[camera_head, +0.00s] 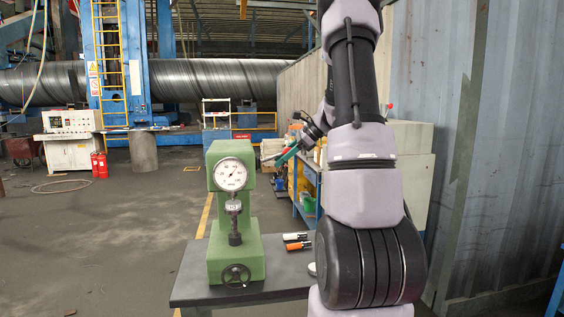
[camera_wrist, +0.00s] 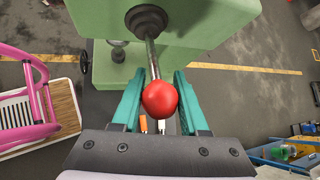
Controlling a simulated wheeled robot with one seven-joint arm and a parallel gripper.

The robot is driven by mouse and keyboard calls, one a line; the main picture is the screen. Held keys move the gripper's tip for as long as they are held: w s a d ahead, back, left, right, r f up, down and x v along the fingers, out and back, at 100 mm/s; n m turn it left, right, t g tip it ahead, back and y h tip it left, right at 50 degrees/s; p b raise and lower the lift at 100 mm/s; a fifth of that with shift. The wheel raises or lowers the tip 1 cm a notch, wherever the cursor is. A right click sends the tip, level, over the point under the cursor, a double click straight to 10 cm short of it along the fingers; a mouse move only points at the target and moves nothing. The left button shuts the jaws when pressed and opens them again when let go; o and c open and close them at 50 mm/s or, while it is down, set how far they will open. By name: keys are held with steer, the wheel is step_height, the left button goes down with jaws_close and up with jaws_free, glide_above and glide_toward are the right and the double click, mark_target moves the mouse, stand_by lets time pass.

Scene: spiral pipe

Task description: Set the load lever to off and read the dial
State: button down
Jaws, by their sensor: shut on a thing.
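The green press-like tester (camera_head: 236,215) stands on a dark table, its round white dial (camera_head: 230,174) facing me; the dial is too small to read exactly. In the wrist view the load lever is a metal rod (camera_wrist: 152,55) leaving a dark round boss on the green housing (camera_wrist: 190,22) and ending in a red ball knob (camera_wrist: 159,99). My gripper (camera_wrist: 160,103) has teal fingers on both sides of the lever at the knob and is shut on it. In the head view my gripper (camera_head: 286,157) is small, right of the tester's head, and the knob is hard to make out.
The dark table (camera_head: 190,285) bears a black and an orange marker (camera_head: 297,241) right of the tester. A blue workbench (camera_head: 305,190) stands behind. A pink chair-like thing (camera_wrist: 30,100) is left in the wrist view. The floor left of the table is open.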

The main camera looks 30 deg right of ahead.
steer(key=shift+d+r, duration=0.1)
steer(key=shift+r, duration=0.1)
steer(key=shift+c, duration=2.2)
jaws_free()
steer(key=shift+f, duration=0.1)
steer(key=v, duration=1)
steer(key=shift+s+d+r, duration=0.15)
steer(key=shift+d+r, duration=0.1)
steer(key=shift+r, duration=0.05)
steer(key=s+a+r+n+h, duration=0.1)
steer(key=s+a+n+h, duration=0.1)
steer(key=s+a+n, duration=0.7)
steer(key=s+a+r+n+t+h, duration=0.1)
steer(key=s+a+n+h, duration=0.2)
steer(key=s+a+n, duration=0.5)
steer(key=s+a, duration=0.5)
steer(key=shift+s+a+r+n+h, duration=0.25)
steer(key=shift+s+r+n+h, duration=0.05)
steer(key=shift+r+n, duration=0.1)
